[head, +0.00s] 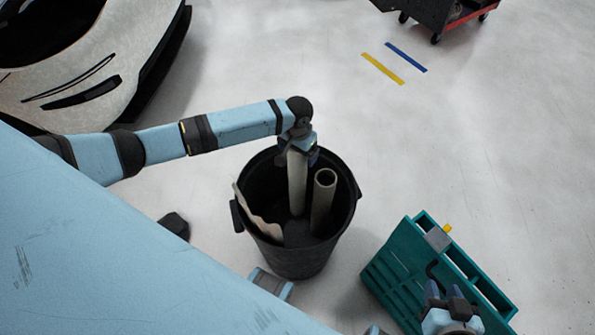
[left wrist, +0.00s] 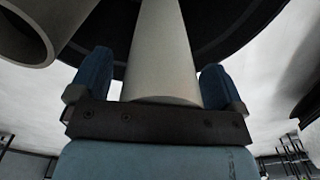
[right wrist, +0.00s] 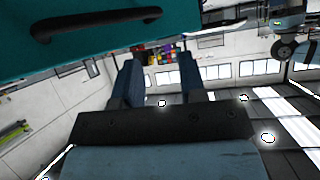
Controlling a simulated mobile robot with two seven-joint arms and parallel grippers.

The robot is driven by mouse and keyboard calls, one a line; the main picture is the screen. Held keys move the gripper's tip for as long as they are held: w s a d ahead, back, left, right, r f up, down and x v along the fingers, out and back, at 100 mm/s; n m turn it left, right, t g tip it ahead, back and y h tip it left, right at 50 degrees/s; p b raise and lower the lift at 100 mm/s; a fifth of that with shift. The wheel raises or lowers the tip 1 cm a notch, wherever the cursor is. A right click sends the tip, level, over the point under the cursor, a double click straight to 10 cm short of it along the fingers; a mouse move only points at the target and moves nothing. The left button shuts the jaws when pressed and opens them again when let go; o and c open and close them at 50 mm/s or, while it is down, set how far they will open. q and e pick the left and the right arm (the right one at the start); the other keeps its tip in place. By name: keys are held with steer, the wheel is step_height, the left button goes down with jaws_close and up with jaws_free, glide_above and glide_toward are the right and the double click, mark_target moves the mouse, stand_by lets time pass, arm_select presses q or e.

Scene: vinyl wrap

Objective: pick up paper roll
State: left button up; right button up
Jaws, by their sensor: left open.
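A pale paper roll (head: 297,185) stands in the black bin (head: 292,262), under my left gripper (head: 298,148). In the left wrist view my left gripper (left wrist: 155,72) is open, with the end of this paper roll (left wrist: 163,50) between its two blue fingers. Gaps show between roll and fingers. A second paper roll (head: 322,200) leans in the bin just to the right; its hollow end also shows in the left wrist view (left wrist: 42,50). My right gripper (head: 447,300) is over the teal crate's lower side; in the right wrist view (right wrist: 160,68) it is open and empty.
A torn pale sheet (head: 258,225) stands at the bin's left inside wall. A teal crate (head: 395,262) stands to the right of the bin.

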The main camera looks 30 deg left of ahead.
arm_select(q)
steer(key=c, duration=1.4)
steer(key=shift+r, duration=0.15)
steer(key=shift+c, duration=0.2)
